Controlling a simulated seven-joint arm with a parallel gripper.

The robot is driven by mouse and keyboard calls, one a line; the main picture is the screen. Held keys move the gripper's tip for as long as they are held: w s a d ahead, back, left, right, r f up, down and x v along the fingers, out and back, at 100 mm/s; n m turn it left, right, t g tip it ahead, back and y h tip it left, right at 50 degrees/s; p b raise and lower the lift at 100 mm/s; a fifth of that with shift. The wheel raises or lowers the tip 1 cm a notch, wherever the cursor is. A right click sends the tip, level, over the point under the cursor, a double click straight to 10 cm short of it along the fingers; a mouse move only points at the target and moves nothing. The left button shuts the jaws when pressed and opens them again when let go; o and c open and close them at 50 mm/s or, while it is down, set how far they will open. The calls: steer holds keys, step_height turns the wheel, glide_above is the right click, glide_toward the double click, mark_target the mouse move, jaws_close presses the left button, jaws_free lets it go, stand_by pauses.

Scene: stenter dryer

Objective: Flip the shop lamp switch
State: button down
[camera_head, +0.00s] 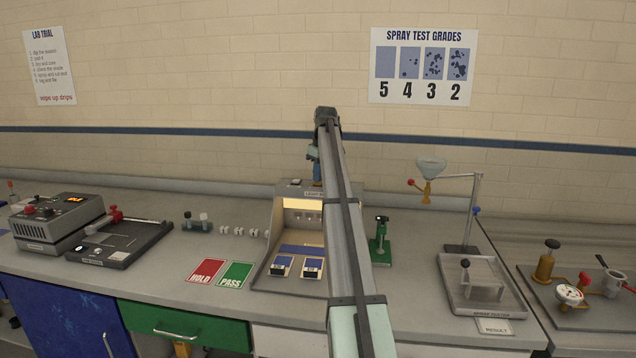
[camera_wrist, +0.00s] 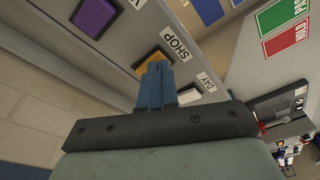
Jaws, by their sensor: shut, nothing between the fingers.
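The light booth (camera_head: 268,215) stands on the bench in the head view, its inside lit warm yellow. In the wrist view its top panel (camera_wrist: 125,45) carries a row of square switches. The yellow-orange shop lamp switch (camera_wrist: 148,60) lies beside the label SHOP (camera_wrist: 175,47). My gripper (camera_wrist: 156,66) is shut and empty, its blue fingertips over the near part of this switch and hiding some of it. I cannot tell whether they touch it. In the head view my gripper (camera_head: 316,178) points down at the booth's top, partly behind my arm.
Red HOLD (camera_head: 206,273) and green PASS (camera_head: 236,275) cards lie left of the booth. A green stand (camera_head: 380,247) and a spray tester (camera_head: 480,285) stand to the right.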

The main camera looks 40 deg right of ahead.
step_height(320, 180, up, 7)
steer(key=shift+f, duration=0.15)
stand_by(0.8)
stand_by(0.3)
